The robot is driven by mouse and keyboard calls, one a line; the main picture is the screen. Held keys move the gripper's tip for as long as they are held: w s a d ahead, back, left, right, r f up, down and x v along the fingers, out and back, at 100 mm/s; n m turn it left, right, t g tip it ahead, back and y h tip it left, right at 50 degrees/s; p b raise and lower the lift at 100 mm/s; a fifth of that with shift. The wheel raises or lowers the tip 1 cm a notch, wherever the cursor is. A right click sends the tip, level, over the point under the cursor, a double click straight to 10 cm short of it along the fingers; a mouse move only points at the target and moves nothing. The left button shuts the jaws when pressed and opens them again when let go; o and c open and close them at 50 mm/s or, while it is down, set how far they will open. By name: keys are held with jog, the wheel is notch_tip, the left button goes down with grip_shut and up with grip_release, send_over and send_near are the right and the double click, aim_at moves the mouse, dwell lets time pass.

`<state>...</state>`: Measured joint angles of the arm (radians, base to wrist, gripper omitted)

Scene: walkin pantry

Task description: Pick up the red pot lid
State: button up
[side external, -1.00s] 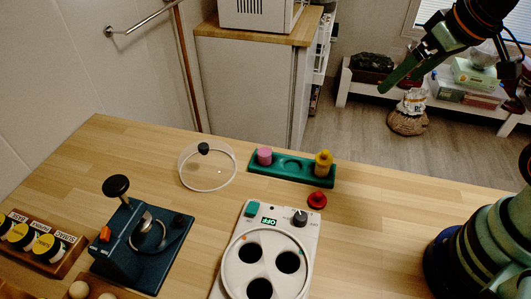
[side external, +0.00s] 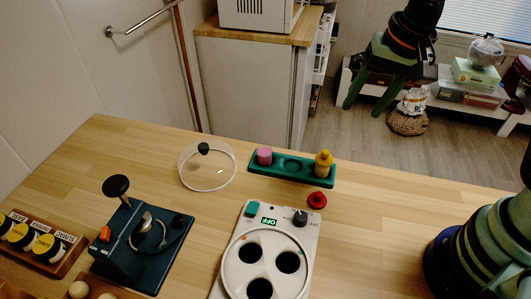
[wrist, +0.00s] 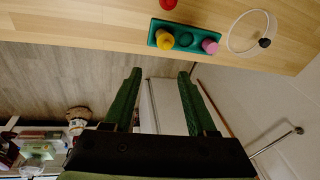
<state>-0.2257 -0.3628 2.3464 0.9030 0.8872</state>
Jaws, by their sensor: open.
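The small red pot lid (side external: 317,199) lies on the wooden table, just in front of the right end of a green tray and beside the white device. It also shows at the top edge of the wrist view (wrist: 168,4), partly cut off. My gripper (side external: 363,108) is open and empty. It hangs in the air beyond the table's far edge, well apart from the lid. In the wrist view its two green fingers (wrist: 160,72) are spread with nothing between them.
A green tray (side external: 279,170) holds a pink and a yellow piece close behind the lid. A clear glass lid (side external: 207,184) lies to its left. A white device (side external: 235,248) stands in front, with a blue press (side external: 130,262) to its left. The table's right side is mostly bare.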

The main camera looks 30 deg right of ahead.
aim_at(319, 193)
jog(key=a+f+m+g, duration=0.3)
jog(key=a+f+m, duration=0.4)
jog(key=a+m, duration=0.1)
jog(key=shift+h, duration=0.3)
jog(key=f, duration=0.8)
jog(key=s+f, duration=0.1)
jog(key=f, duration=0.3)
jog(key=shift+s, duration=0.1)
grip_shut()
